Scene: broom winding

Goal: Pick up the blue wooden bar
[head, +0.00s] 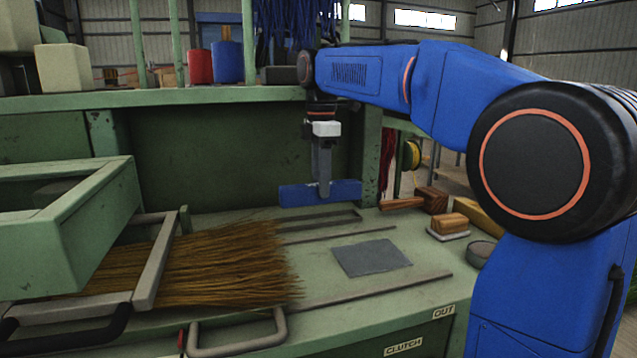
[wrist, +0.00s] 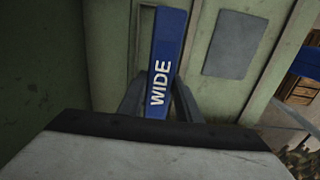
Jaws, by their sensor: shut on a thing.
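The blue wooden bar (head: 297,195) hangs level in my gripper (head: 322,190), above the back of the green bench top. My gripper points down and is shut on the bar near its middle. In the wrist view the blue bar (wrist: 168,55) shows the white word WIDE, and the fingers of my gripper (wrist: 160,100) stand on either side of it. The bar looks clear of the bench, though the exact gap is hard to judge.
A bundle of brown bristles (head: 210,265) lies at the left under a grey metal frame. A dark grey plate (head: 371,257) lies flat on the bench. Wooden blocks (head: 448,223) and a wooden mallet (head: 432,199) are at the right. A green shelf (head: 200,97) stands behind.

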